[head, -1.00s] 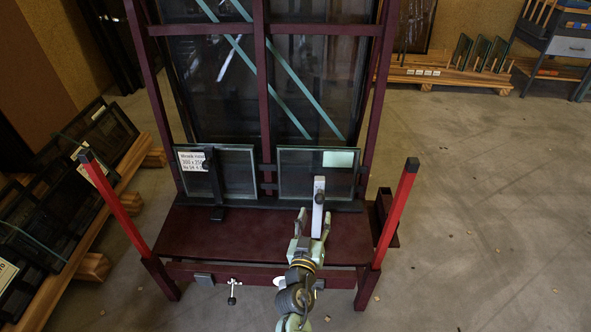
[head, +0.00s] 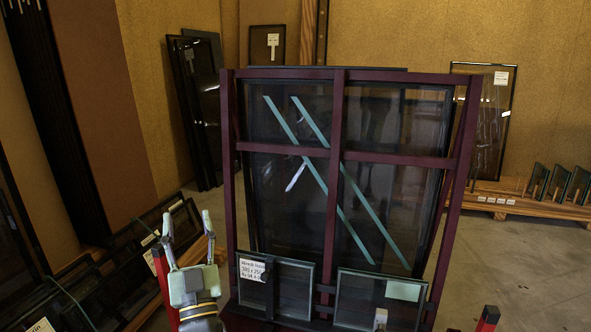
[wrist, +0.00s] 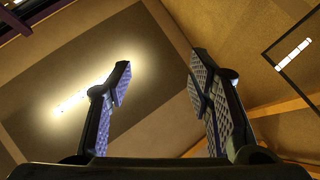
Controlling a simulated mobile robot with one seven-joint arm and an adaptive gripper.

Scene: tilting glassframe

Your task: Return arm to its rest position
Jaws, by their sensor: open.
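My gripper (head: 187,232) points upward at the lower left in the head view, left of the dark red frame. Its two fingers are spread apart with nothing between them. In the wrist view my gripper (wrist: 158,95) is also open and empty, facing the ceiling and a lit lamp (wrist: 85,98). The dark red tilting frame (head: 335,160) holds large dark glass panes with two pale green diagonal strips. Two small framed panes stand at its foot, the left one (head: 290,290) with a label and the right one (head: 360,305) with a pale green patch.
Glass panels lean in a wooden rack (head: 135,255) at the left, close to my gripper. A red post (head: 165,285) stands just behind it, and another red post (head: 488,318) is at the lower right. A wooden rack (head: 520,203) stands at the back right.

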